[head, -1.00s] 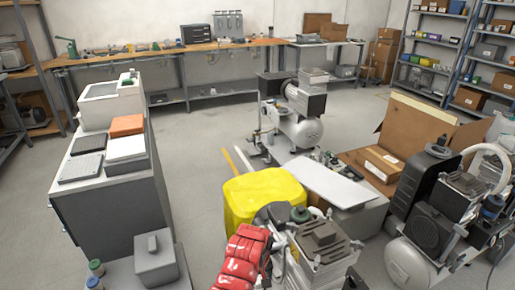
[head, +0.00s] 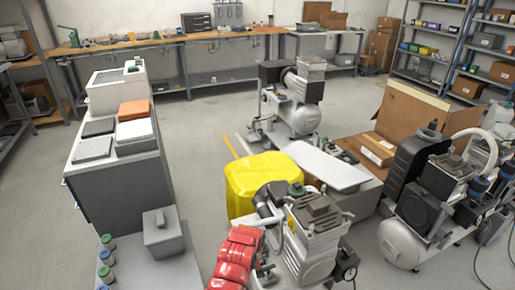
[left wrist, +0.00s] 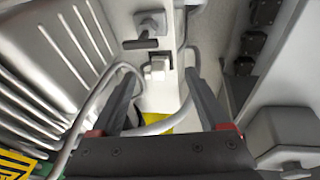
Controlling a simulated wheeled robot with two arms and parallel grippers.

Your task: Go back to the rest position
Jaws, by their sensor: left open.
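My left gripper (left wrist: 160,76) shows in the left wrist view. Its two dark fingers, with red parts at their bases, are spread apart and open. A pale housing part and a curved grey hose (left wrist: 155,128) show between and beyond the fingers; I cannot tell whether anything touches them. Ribbed metal (left wrist: 38,62) lies left of the fingers. I cannot make out either gripper clearly in the head view. My right gripper is not in view.
In the head view, a compressor (head: 315,245) stands close in front, beside a red segmented object (head: 236,258). A yellow bin (head: 240,190) is behind. Another compressor (head: 405,240) stands right. A grey cabinet (head: 115,200) is left. Open floor (head: 205,140) lies between cabinet and compressors.

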